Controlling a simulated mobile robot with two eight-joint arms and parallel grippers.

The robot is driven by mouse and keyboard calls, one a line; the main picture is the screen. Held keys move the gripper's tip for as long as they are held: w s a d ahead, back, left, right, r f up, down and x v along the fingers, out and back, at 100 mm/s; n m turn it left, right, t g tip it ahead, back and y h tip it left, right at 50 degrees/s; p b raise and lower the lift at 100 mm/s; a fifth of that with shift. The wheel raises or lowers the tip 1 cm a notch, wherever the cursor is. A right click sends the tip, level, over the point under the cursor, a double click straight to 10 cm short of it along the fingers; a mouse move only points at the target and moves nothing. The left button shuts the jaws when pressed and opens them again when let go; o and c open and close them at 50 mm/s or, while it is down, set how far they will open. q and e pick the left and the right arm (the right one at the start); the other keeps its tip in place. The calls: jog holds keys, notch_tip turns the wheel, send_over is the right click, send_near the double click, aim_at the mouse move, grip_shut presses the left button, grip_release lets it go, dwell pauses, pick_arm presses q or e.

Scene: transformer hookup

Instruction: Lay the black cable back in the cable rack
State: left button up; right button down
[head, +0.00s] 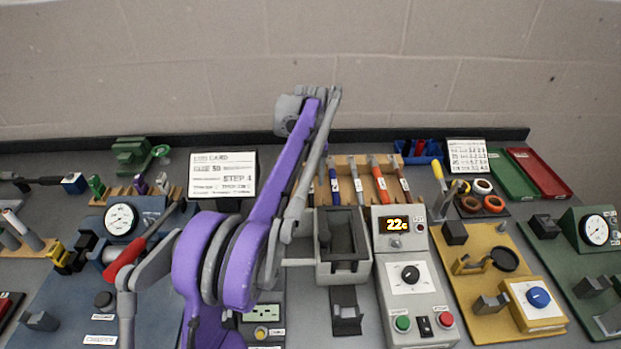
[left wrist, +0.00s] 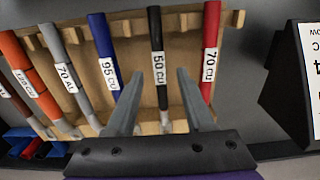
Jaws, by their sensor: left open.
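The cable rack (left wrist: 130,62) is a wooden frame holding a row of short labelled cables. In the left wrist view the black cable (left wrist: 157,60), labelled 50 CU, lies across it between the blue cable (left wrist: 103,55) and the red cable (left wrist: 210,55). My left gripper (left wrist: 157,95) is open, with one finger on each side of the black cable's lower part and gaps visible on both sides. My right gripper is not in view.
Grey and orange cables sit beside the blue one. A white step card (head: 222,175) stands left of the rack. A grey open box (head: 343,245) and a control unit reading 22 (head: 405,270) stand in front of it. Blue and yellow work boards flank these, leaving little free room.

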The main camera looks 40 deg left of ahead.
pick_arm(q)
jog(key=shift+r+p, duration=1.7)
jog(key=shift+r, duration=1.1)
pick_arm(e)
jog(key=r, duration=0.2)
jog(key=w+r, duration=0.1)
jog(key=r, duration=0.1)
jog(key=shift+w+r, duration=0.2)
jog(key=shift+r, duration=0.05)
pick_arm(q)
jog(key=shift+f, duration=0.1)
